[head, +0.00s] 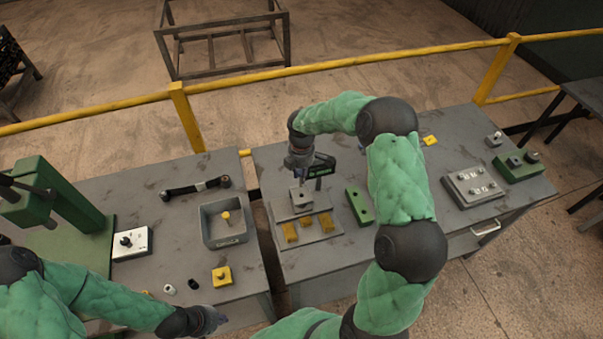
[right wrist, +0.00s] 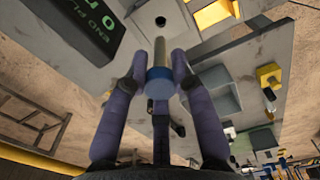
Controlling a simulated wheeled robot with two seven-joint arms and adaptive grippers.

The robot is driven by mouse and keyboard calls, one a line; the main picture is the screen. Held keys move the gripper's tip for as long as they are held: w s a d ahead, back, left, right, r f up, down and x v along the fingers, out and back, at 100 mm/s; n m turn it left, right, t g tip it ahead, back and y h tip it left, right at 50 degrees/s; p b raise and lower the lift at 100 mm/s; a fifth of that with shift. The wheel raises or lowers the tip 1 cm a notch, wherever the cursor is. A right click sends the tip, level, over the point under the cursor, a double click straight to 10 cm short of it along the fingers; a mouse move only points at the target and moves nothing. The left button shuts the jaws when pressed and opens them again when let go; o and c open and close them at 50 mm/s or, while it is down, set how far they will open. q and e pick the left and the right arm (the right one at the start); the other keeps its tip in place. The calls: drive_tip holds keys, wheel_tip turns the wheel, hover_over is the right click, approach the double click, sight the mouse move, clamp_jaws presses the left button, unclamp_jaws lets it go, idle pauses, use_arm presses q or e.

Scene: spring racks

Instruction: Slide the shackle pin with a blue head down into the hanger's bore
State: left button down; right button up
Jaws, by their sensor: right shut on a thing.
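The shackle pin with the blue head (right wrist: 160,82) is held in my right gripper (right wrist: 158,72), whose fingers close around the head. Its bare metal shaft (right wrist: 160,50) points away from the wrist toward the dark round bore (right wrist: 160,21) in the grey hanger block. The tip looks apart from the bore in the wrist view; the exact gap cannot be told. In the head view my right gripper (head: 299,166) is above the hanger block (head: 302,198), and the pin is too small to make out well. My left gripper (head: 212,318) is low at the left, away from the hanger, its fingers unclear.
A dark green box (head: 321,166) stands just behind the hanger, close to my right gripper. Yellow pieces (head: 290,233) lie on the plate in front. A green block (head: 359,206) is to the right; a grey bin (head: 225,236) with a yellow-headed piece is to the left.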

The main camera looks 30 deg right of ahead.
sight(302, 186)
drive_tip(key=shift+f+b, duration=1.6)
drive_tip(key=shift+f, duration=0.95)
drive_tip(key=shift+f+b, duration=1.45)
drive_tip(key=shift+f, duration=0.7)
drive_tip(key=o, duration=1.5)
drive_tip(key=shift+o, duration=0.2)
drive_tip(key=shift+r, duration=0.1)
drive_tip(key=shift+r+p, duration=2.25)
drive_tip(key=shift+r, duration=1.15)
